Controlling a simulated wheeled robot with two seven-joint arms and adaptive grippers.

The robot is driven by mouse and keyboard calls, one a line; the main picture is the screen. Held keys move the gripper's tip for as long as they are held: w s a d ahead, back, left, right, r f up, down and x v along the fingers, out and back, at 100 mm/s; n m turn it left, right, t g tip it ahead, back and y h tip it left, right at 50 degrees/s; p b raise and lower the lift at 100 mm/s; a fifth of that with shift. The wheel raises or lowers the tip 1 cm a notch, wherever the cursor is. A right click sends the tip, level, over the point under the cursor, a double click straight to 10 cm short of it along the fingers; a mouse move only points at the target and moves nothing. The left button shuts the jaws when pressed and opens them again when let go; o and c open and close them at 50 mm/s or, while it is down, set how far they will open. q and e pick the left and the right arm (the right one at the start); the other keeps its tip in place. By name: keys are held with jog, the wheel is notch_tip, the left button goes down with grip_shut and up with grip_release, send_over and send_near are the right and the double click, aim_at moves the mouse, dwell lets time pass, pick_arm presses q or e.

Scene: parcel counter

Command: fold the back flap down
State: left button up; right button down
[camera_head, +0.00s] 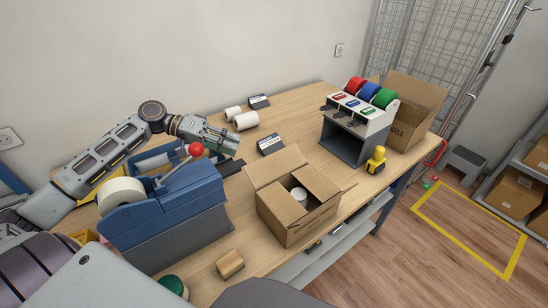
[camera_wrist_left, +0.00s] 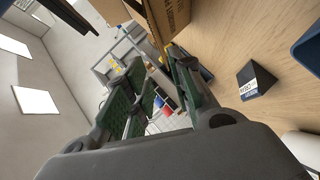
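An open cardboard box (camera_head: 290,222) stands on the wooden counter, right of the blue tape dispenser. Its back flap (camera_head: 275,165) stands up, leaning outward at the far side. The side flaps look partly folded inward, with a gap between them. A white cylindrical item (camera_head: 299,194) shows inside the box. My left gripper (camera_head: 231,144) is above the counter behind and left of the box, apart from the flap. In the left wrist view its green-padded fingers (camera_wrist_left: 155,88) are spread and empty. Brown cardboard (camera_wrist_left: 168,14) shows beyond them at the top. My right gripper is out of view.
The blue tape dispenser (camera_head: 170,205) with a red knob stands close left of the box. Label stands (camera_head: 270,144) and white rolls (camera_head: 245,121) lie behind. A rack of coloured tapes (camera_head: 357,125) and a yellow stamp (camera_head: 376,160) stand right. A tan block (camera_head: 230,264) lies in front.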

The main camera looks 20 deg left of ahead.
aim_at(273, 159)
pick_arm(q)
jog(key=shift+d, duration=0.1)
dwell(0.3)
jog(key=shift+x, duration=6.8)
jog(key=shift+c, duration=0.2)
grip_shut()
